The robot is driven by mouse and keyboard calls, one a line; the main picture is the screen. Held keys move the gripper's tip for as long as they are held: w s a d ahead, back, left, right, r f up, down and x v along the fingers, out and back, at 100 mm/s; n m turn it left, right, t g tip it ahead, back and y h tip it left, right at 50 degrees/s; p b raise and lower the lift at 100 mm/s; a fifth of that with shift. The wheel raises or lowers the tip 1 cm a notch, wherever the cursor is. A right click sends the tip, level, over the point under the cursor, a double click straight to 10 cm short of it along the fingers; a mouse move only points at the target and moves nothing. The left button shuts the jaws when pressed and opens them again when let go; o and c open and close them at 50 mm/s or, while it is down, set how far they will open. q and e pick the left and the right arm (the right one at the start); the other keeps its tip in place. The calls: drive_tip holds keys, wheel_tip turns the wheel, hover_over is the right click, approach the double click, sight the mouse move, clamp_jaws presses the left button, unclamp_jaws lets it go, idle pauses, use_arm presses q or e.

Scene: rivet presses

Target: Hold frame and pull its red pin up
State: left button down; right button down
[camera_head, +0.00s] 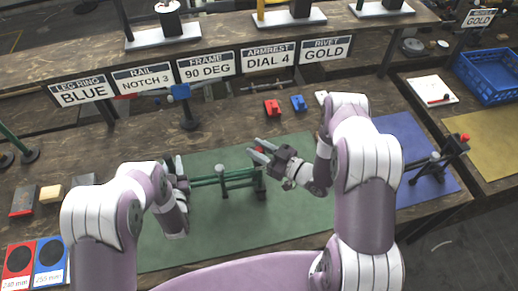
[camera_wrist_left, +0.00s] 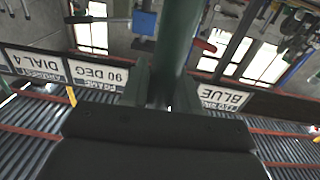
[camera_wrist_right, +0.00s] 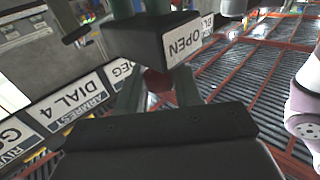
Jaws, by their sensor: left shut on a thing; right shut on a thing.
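A green tube frame (camera_head: 225,180) stands on the green mat (camera_head: 215,225). My left gripper (camera_head: 178,172) is at its left end and is shut on the green tube (camera_wrist_left: 183,45), which shows between the fingers in the left wrist view. My right gripper (camera_head: 262,152) is at the frame's right end, over its top. It is shut on the red pin (camera_head: 259,150). In the right wrist view the red pin (camera_wrist_right: 157,82) sits between the fingertips, beside a dark block with an OPEN label (camera_wrist_right: 183,42). The pin's lower part is hidden.
A blue mat (camera_head: 405,140) at right holds another dark frame with a red knob (camera_head: 464,138). Small red (camera_head: 272,108) and blue blocks (camera_head: 298,103) lie behind the green mat. Label signs (camera_head: 205,67) line the back shelf. A blue crate (camera_head: 488,75) stands far right.

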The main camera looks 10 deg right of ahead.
drive_tip(key=shift+r, duration=1)
drive_tip(key=c, duration=0.8)
unclamp_jaws()
drive_tip(key=shift+c, duration=0.2)
drive_tip(key=v, duration=1.2)
